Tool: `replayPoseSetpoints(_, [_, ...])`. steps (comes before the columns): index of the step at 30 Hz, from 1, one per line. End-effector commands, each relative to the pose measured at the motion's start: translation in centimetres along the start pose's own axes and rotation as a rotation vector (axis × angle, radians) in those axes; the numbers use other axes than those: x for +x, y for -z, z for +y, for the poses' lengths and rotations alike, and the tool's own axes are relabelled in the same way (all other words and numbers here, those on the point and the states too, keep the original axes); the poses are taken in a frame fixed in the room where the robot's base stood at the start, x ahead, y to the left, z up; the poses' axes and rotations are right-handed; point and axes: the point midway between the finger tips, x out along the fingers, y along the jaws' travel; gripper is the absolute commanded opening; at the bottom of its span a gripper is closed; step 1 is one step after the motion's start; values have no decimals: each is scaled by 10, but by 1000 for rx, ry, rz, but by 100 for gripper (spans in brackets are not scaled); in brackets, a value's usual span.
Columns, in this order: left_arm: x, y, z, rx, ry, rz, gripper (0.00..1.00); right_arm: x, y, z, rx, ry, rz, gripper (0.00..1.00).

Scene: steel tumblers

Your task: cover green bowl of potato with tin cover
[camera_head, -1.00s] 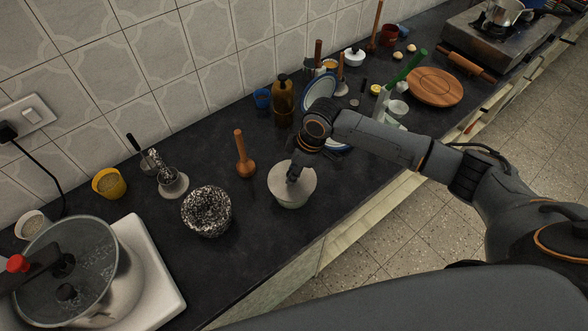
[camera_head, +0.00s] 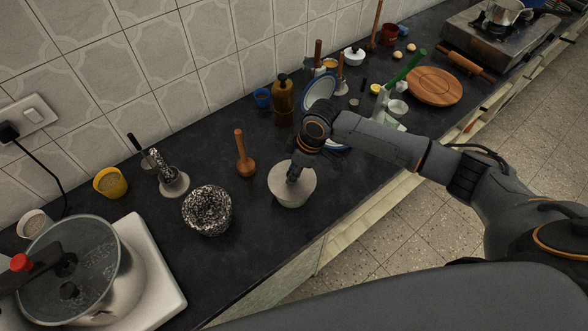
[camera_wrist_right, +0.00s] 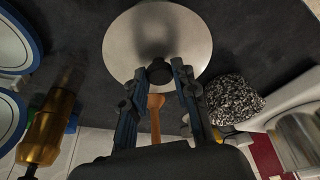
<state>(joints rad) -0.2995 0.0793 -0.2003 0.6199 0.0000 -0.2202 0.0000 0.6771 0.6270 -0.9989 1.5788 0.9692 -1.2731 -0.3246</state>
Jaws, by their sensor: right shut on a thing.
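The tin cover (camera_head: 305,187) is a flat, pale metal disc with a dark knob. It sits over a pale greenish bowl (camera_head: 293,203), whose side shows below the cover's rim; whether the rim touches all round cannot be told. The bowl's contents are hidden. My right gripper (camera_head: 293,179) is above the cover and shut on its knob. In the right wrist view the cover (camera_wrist_right: 190,35) fills the top middle, with the knob between the fingertips (camera_wrist_right: 160,73). My left gripper is not in view.
A speckled black-and-white bowl (camera_head: 207,211) and a wooden pestle (camera_head: 243,160) stand to the left of the cover. A brown bottle (camera_head: 283,103) and blue-rimmed plates (camera_head: 320,92) stand behind my right gripper. The counter's front edge is close by; the dark counter in front is clear.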

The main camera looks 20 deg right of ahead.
Motion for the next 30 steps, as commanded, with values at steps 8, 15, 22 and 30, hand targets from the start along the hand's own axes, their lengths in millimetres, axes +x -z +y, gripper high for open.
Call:
replayPoseSetpoints(8, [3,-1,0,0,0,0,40,6,-1,0,0,0,0,0])
replayPoseSetpoints(15, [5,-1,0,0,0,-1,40,10,-2,0,0,0,1,0])
replayPoseSetpoints(22, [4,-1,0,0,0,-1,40,10,-2,0,0,0,1,38])
replayPoseSetpoints(30, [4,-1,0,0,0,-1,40,10,-3,0,0,0,0,55])
